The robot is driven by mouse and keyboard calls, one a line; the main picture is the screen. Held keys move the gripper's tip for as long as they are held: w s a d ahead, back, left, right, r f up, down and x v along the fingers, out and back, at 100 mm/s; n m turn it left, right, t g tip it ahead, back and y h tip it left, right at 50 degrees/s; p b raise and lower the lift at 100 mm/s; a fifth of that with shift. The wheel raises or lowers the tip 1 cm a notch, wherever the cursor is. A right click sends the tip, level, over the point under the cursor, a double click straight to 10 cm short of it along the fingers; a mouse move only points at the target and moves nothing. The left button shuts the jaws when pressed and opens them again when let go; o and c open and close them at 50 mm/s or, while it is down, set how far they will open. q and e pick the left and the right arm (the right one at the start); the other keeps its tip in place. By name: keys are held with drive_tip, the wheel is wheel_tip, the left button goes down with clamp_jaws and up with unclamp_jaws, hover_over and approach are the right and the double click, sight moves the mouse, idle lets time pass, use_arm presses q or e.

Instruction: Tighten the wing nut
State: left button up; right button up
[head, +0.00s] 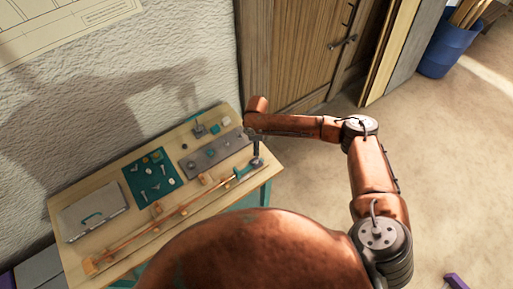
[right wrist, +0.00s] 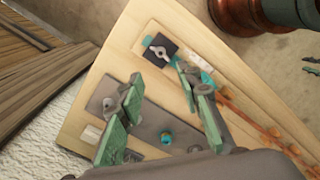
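A grey wing nut (right wrist: 157,51) sits on a dark square plate on a pale wooden block (right wrist: 149,30), in the upper middle of the right wrist view. My right gripper (right wrist: 160,76) is open, its two green-padded fingers apart with nothing between them. The wing nut shows just beyond the gap between the fingertips; I cannot tell how far below. In the head view my right gripper (head: 257,161) points down over the table's right end and hides the wing nut. A long orange-brown lath (head: 178,212) runs along the table's front. My left gripper is not in view.
A grey board (head: 216,150) with small parts lies behind the lath. A teal mat (head: 151,187) with several small pieces and a grey case (head: 88,222) lie further left on the wooden table. Wall and wooden doors (head: 300,50) stand behind.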

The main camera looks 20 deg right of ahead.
sight(259, 160)
drive_tip(key=shift+c, duration=0.4)
